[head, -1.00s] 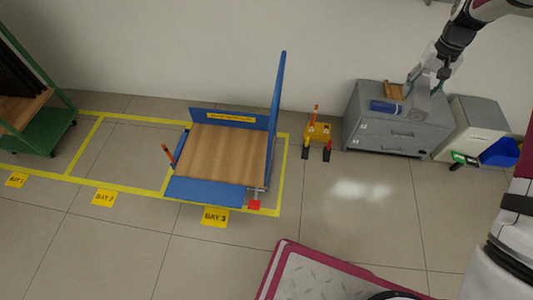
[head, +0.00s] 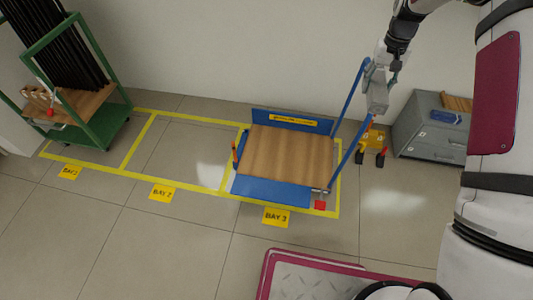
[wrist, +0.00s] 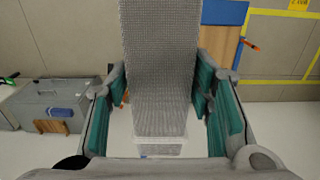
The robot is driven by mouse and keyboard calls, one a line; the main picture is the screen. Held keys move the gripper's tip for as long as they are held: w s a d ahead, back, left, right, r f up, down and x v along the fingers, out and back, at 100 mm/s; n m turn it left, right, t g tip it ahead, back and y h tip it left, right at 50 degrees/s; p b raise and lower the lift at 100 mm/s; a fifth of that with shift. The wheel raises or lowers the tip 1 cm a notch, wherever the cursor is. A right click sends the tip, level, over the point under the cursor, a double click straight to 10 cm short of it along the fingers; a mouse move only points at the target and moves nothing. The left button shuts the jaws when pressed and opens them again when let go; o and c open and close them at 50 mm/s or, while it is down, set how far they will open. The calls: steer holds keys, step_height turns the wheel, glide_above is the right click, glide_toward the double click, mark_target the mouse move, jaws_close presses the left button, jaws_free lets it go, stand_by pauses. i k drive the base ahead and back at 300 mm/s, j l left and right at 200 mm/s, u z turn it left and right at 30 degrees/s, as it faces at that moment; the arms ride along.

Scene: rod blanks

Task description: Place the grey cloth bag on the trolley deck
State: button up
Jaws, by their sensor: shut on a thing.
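The grey cloth bag (head: 377,98) hangs from my gripper (head: 380,72) in the head view, in front of the trolley's blue handle. In the wrist view the woven grey bag (wrist: 160,60) fills the middle, between the green-padded fingers of my gripper (wrist: 163,105), which is shut on it. The trolley deck (head: 285,153) is a bare wooden board with blue edges, standing in bay 3, left of and below the bag. Part of the deck also shows in the wrist view (wrist: 217,50), partly hidden by the bag.
The trolley's tall blue handle (head: 347,150) rises at the deck's right end. A green rack (head: 103,125) with black rods stands left. Bay 2 floor is clear.

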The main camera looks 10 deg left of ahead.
mark_target(278, 157)
steer(key=i+j+u, duration=0.3)
steer(key=i+j, duration=0.2)
steer(key=j, duration=0.15)
steer(key=i+u, duration=0.1)
steer(key=i, duration=0.15)
